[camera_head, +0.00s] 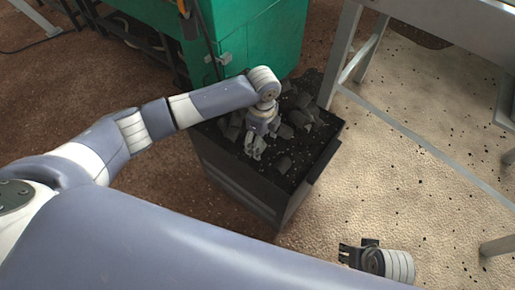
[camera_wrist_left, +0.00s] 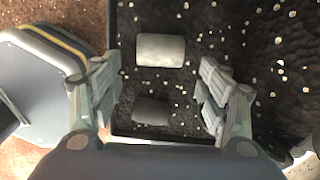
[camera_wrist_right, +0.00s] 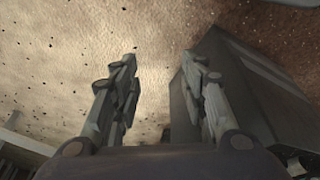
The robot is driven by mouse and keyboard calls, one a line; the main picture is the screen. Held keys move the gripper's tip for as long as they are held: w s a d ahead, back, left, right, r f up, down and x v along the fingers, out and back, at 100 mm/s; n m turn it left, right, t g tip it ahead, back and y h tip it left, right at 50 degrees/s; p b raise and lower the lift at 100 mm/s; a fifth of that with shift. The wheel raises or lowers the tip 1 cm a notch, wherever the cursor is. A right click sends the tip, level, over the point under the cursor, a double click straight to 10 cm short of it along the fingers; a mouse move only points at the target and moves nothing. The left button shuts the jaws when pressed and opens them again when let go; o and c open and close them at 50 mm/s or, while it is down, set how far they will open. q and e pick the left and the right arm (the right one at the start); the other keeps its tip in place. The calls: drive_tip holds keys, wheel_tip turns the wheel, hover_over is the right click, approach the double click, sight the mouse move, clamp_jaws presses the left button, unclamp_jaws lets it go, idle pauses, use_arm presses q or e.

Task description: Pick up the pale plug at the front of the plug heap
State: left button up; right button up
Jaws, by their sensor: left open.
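Grey plugs lie heaped on dark granules in a black bin (camera_head: 240,178) in the head view. A single plug (camera_head: 284,164) lies apart, to the right of my left gripper (camera_head: 257,148), which points down over the bin. In the left wrist view the left gripper (camera_wrist_left: 160,88) is open and empty. A pale cylindrical plug (camera_wrist_left: 160,50) lies beyond its fingertips, and a darker plug (camera_wrist_left: 150,110) shows between the fingers, nearer the bin wall. My right gripper (camera_wrist_right: 160,68) is open and empty outside the bin; it also shows in the head view (camera_head: 350,250).
A green machine cabinet (camera_head: 255,45) stands behind the bin. A grey metal table (camera_head: 450,30) with legs stands at the right. The pale floor (camera_head: 400,160) right of the bin is open, with scattered dark crumbs. Pale specks dot the granules.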

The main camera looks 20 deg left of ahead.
use_arm(q)
wheel_tip(320, 180, down, 4)
drive_tip(key=shift+a+r+b, duration=0.1)
drive_tip(key=shift+b, duration=0.55)
drive_tip(key=shift+f, duration=0.5)
use_arm(e)
drive_tip(key=v, duration=0.6)
drive_tip(key=shift+w, duration=0.35)
drive_tip(key=shift+d+r, duration=0.1)
use_arm(q)
drive_tip(key=c, duration=1)
